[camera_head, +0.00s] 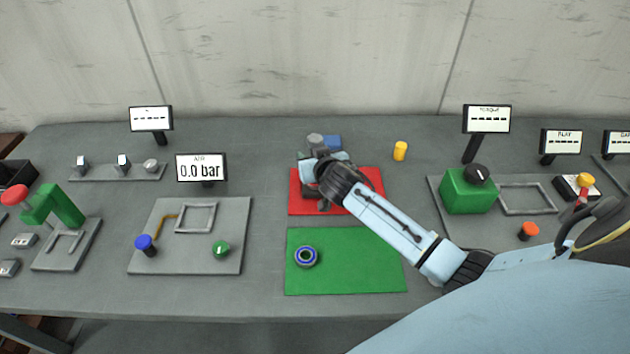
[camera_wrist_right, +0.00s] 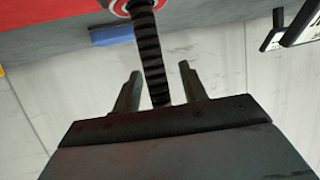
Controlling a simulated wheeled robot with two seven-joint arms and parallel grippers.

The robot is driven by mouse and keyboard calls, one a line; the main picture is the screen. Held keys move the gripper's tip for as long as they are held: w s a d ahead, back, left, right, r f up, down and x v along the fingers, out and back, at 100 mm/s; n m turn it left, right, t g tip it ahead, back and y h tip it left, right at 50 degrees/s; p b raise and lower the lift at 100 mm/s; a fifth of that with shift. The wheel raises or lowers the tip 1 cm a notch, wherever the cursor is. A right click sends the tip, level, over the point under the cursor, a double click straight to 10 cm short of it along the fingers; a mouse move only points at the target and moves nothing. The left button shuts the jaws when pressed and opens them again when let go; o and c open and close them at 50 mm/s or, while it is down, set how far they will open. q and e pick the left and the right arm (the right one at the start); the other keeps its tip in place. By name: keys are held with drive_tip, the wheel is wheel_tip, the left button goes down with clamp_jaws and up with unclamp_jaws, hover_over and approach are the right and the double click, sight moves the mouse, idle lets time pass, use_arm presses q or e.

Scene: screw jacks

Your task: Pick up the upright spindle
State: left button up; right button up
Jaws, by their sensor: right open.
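The upright spindle (camera_wrist_right: 150,50) is a dark threaded rod in the right wrist view. It runs between the two fingers of my right gripper (camera_wrist_right: 158,85), with gaps visible on both sides. A round red-and-pale part (camera_wrist_right: 122,5) shows at its far end, cut by the frame edge. In the head view my right gripper (camera_head: 322,172) is over the red mat (camera_head: 372,178), and I cannot make out the spindle behind it. My right gripper is open. My left gripper is not in view.
A blue block (camera_head: 333,142) and a grey piece (camera_head: 315,140) stand behind the gripper. A yellow cylinder (camera_head: 400,150) is to the right. A blue-grey ring (camera_head: 306,256) lies on the otherwise bare green mat (camera_head: 360,265). A green box (camera_head: 468,192) stands farther right.

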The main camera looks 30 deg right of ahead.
clamp_jaws()
idle(1.2)
drive_tip(key=shift+w+r, duration=0.1)
drive_tip(key=shift+r, duration=0.1)
